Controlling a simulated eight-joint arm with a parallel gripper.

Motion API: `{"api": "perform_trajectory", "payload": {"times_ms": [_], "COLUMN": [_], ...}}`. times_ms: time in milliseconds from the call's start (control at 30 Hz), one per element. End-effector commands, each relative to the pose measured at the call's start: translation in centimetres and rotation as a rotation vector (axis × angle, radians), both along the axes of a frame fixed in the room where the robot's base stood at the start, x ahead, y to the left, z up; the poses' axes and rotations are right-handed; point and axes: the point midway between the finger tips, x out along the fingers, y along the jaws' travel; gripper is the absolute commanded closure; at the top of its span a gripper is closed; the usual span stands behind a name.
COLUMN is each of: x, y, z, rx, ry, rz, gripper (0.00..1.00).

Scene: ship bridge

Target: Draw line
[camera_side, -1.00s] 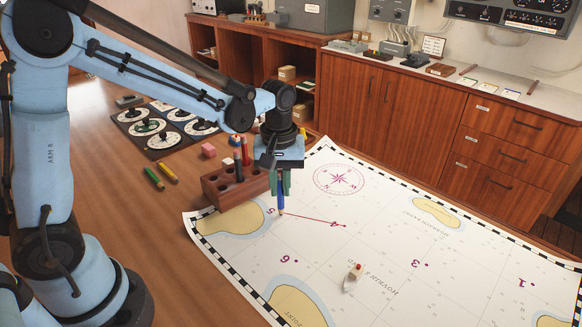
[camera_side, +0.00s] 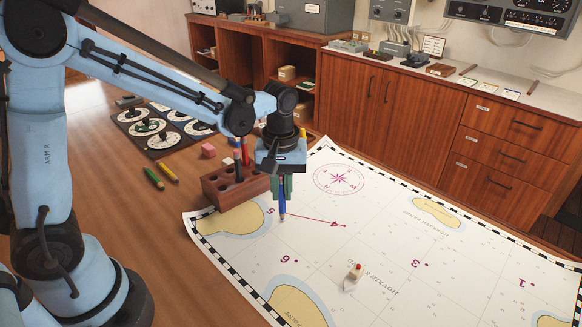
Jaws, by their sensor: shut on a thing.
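My gripper (camera_side: 282,186) points down over the chart and is shut on a blue pencil (camera_side: 282,203). The pencil is upright, with its tip at or very near the paper, just right of the number 5; I cannot tell if it touches. The chart (camera_side: 400,250) lies flat on the table with printed numbers 1, 3, 4, 5 and 6. A thin red line (camera_side: 315,219) runs from near 5 to the dot by 4. No line shows between 5 and 6.
A wooden pencil block (camera_side: 222,190) stands left of my gripper, with a red pencil in it. A small toy boat (camera_side: 353,276) stands on the chart. Green and yellow crayons (camera_side: 160,177), a pink block (camera_side: 208,150) and a dial panel (camera_side: 160,128) lie on the table.

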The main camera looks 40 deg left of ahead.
Motion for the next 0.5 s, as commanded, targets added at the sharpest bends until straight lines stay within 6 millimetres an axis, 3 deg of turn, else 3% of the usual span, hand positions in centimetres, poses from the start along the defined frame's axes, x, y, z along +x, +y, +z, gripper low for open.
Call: {"api": "perform_trajectory", "payload": {"times_ms": [500], "x": [-0.60], "y": [-0.97], "z": [-0.01], "rx": [-0.001], "ry": [0.001], "rz": [-0.001], "gripper": [1.00]}}
